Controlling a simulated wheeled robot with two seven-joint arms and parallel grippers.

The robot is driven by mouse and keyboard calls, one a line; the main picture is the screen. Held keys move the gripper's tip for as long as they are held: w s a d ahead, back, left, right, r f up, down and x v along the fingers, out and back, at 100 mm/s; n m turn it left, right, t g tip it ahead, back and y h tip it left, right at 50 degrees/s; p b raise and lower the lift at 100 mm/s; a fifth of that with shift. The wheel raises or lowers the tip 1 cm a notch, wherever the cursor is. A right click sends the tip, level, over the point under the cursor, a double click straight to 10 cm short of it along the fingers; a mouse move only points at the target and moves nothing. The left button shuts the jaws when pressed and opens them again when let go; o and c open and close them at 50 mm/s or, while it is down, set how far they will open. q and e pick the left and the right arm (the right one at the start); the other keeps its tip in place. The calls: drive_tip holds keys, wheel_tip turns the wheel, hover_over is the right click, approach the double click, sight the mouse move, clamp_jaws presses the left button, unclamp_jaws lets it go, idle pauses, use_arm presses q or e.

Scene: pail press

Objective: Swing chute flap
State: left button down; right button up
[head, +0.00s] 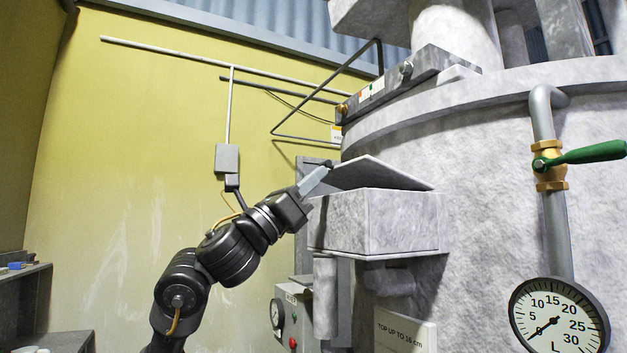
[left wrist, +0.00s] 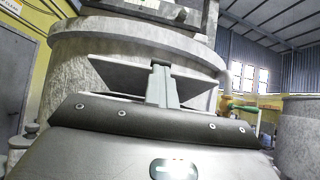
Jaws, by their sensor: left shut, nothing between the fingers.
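The chute flap (head: 380,175) is a thin grey plate over the top of the boxy grey chute (head: 400,223) on the side of the big vessel. It sits tilted, its left end raised above the box. My left gripper (head: 319,177) is shut and empty, with its fingertips at the flap's raised left edge. I cannot tell for sure whether they touch it. In the left wrist view the shut fingers (left wrist: 160,82) reach toward the flap (left wrist: 115,75) and overlap its middle. My right gripper is not in view.
The grey vessel (head: 480,130) fills the right side. A pipe with a green-handled valve (head: 585,155) and a round gauge (head: 559,318) stand right of the chute. A bent rod frame (head: 325,88) and a control box (head: 290,318) are near the arm. Open room lies before the yellow wall (head: 120,170).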

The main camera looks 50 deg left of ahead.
use_arm(q)
drive_tip(key=f+b, duration=0.4)
drive_tip(key=f, duration=0.1)
drive_tip(key=shift+s+a+b, duration=0.15)
drive_tip(key=shift+s+b, duration=0.15)
drive_tip(key=shift+b, duration=0.05)
drive_tip(key=c, duration=2.1)
unclamp_jaws()
drive_tip(key=shift+c, duration=0.2)
drive_tip(key=o, duration=0.5)
drive_tip(key=shift+c, duration=0.2)
